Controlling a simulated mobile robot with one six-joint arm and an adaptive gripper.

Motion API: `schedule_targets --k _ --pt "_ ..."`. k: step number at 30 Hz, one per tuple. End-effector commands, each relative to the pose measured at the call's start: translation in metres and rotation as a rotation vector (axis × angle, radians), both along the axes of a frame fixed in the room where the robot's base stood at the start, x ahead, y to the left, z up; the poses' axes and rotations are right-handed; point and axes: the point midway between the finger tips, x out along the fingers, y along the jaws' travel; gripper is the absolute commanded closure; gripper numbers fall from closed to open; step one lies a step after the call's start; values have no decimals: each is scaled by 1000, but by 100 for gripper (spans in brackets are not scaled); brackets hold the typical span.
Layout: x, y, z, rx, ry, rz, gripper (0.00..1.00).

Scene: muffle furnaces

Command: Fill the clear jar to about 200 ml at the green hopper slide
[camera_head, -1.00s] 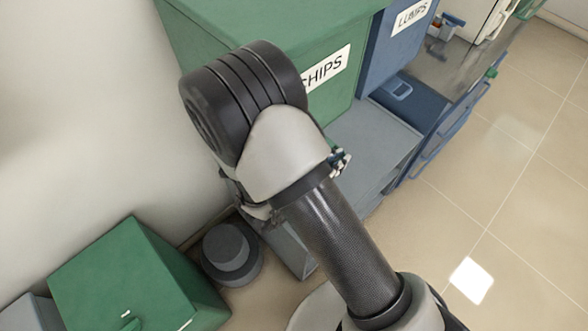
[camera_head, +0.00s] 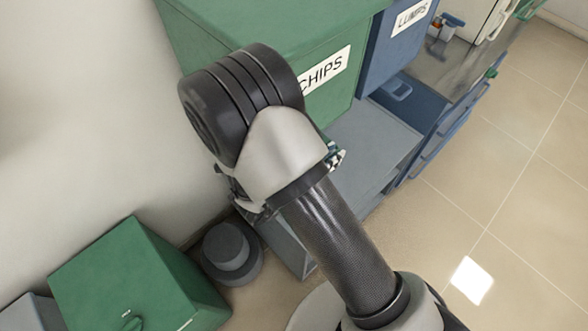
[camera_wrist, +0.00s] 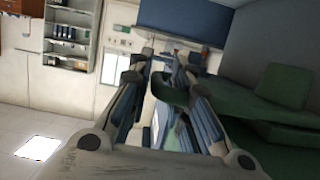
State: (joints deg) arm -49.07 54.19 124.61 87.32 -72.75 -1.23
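The green hopper (camera_head: 250,30), labelled CHIPS, stands behind my arm in the head view. In the wrist view, green parts (camera_wrist: 280,85) fill the right side, and a green piece (camera_wrist: 172,90) shows between my fingers. I cannot tell whether it is the slide. My gripper (camera_wrist: 162,72) has its two fingers spread apart in the wrist view. Whether they touch the green piece is unclear. In the head view the gripper is mostly hidden behind my arm. I cannot make out the clear jar in either view.
A blue hopper (camera_head: 395,45) labelled LUMPS stands right of the green one, above a grey-blue surface (camera_head: 375,145). A green box (camera_head: 135,275) and a dark round container (camera_head: 228,250) are at lower left. Tiled floor (camera_head: 520,130) on the right is clear.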

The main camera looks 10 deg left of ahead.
Motion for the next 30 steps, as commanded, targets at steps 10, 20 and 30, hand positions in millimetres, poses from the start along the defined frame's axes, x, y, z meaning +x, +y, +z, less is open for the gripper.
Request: schedule_targets --k 10,20,30 --pt "1 2 0 3 -2 3 66" --pt "-22 23 10 6 -4 12 66" --pt "-77 59 30 3 -1 4 66"
